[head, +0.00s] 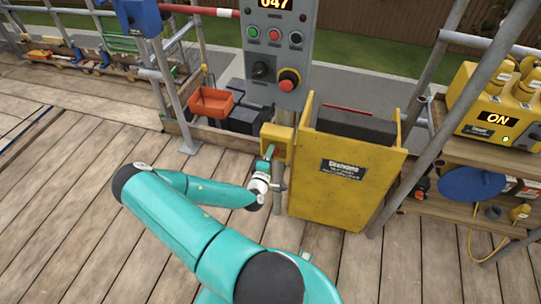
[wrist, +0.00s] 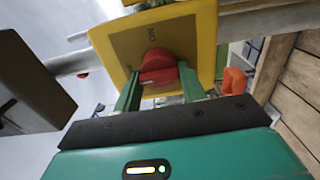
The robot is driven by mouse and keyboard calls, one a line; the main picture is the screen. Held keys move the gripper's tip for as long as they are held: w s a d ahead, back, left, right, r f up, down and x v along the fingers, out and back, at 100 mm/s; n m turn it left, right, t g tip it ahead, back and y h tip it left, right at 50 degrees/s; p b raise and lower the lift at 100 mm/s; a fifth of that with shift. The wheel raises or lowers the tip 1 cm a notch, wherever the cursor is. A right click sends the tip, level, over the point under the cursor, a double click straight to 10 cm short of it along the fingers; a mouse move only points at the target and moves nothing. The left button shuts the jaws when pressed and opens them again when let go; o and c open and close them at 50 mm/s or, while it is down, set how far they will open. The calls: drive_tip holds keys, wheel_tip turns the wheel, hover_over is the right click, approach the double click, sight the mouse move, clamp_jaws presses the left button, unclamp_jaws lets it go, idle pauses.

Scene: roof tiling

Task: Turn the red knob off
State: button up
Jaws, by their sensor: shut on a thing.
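The red knob (wrist: 158,66) sits on the face of a yellow switch box (wrist: 207,50) in the wrist view.
A yellow bin (head: 340,205) stands right beside the switch box. A grey control panel (head: 279,50) with buttons and a red knob-like button hangs above. Scaffold poles surround these. Wooden decking (head: 60,200) at the left is clear.

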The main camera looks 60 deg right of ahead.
drive_tip(key=shift+s, duration=0.1)
drive_tip(key=o, duration=1)
drive_tip(key=shift+c, duration=0.2)
drive_tip(key=s+a, duration=0.2)
drive_tip(key=a, duration=1.1)
drive_tip(key=shift+a, duration=0.35)
